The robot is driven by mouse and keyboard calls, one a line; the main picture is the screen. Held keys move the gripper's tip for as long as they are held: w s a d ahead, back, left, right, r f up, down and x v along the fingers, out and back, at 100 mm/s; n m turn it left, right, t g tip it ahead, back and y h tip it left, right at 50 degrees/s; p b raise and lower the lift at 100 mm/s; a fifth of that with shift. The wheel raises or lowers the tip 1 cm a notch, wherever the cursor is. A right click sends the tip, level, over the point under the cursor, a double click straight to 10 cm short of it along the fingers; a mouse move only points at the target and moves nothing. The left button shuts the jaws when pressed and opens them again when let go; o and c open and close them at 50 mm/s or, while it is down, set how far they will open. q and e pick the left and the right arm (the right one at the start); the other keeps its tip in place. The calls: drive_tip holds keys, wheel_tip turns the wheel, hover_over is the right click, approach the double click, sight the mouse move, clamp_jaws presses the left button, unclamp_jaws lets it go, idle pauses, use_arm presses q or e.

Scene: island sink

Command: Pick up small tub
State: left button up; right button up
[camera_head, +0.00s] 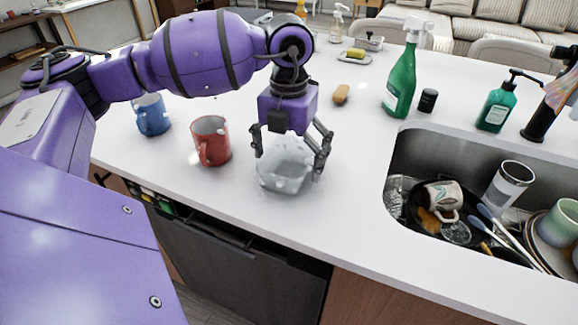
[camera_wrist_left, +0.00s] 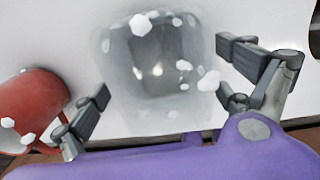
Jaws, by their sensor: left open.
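The small tub (camera_head: 284,176) is a clear, see-through container standing on the white counter near its front edge. It also shows in the left wrist view (camera_wrist_left: 155,75), where its near side lies between my fingers. My left gripper (camera_head: 290,160) points down over the tub with its fingers spread, one on each side of it. It is open; in the left wrist view (camera_wrist_left: 165,105) the fingers look apart from the tub walls. My right gripper is not in either view.
A red mug (camera_head: 211,141) stands left of the tub, with a blue mug (camera_head: 152,115) beyond it. A green spray bottle (camera_head: 402,75) and a sink (camera_head: 410,150) full of dishes are to the right. Counter between tub and sink is clear.

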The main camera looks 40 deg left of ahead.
use_arm(q)
drive_tip(key=shift+f, duration=0.35)
drive_tip(key=c, duration=1.3)
drive_tip(key=shift+r, duration=0.15)
